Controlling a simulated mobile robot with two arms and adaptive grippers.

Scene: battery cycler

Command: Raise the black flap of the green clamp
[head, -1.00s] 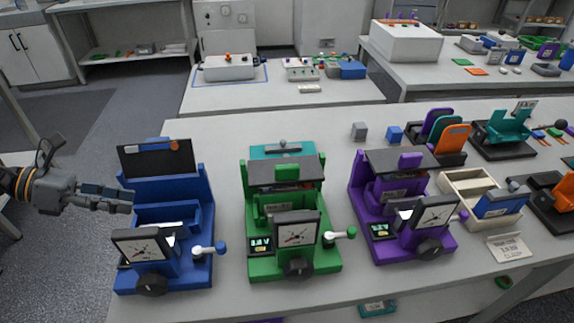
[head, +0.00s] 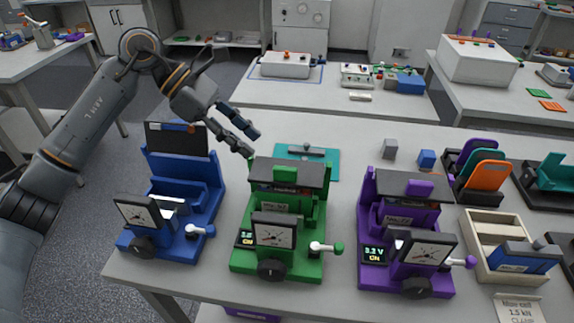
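The green clamp (head: 302,234) stands on the table between a blue and a purple one. Its black flap (head: 290,174) lies flat across the top of its frame, lowered. A dial, a small lit display and a white lever with a green knob are on its front. My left gripper (head: 251,145) is above and just behind the flap's left rear corner, fingers pointing down and right. Its two fingers are apart with nothing between them; whether a fingertip touches the clamp I cannot tell. My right gripper is not in view.
The blue clamp (head: 175,217) has its black flap upright. The purple clamp (head: 402,235) has its flap down. A teal plate (head: 322,160) lies behind the green clamp. Grey and blue cubes (head: 390,149) and a wooden tray (head: 477,250) are to the right.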

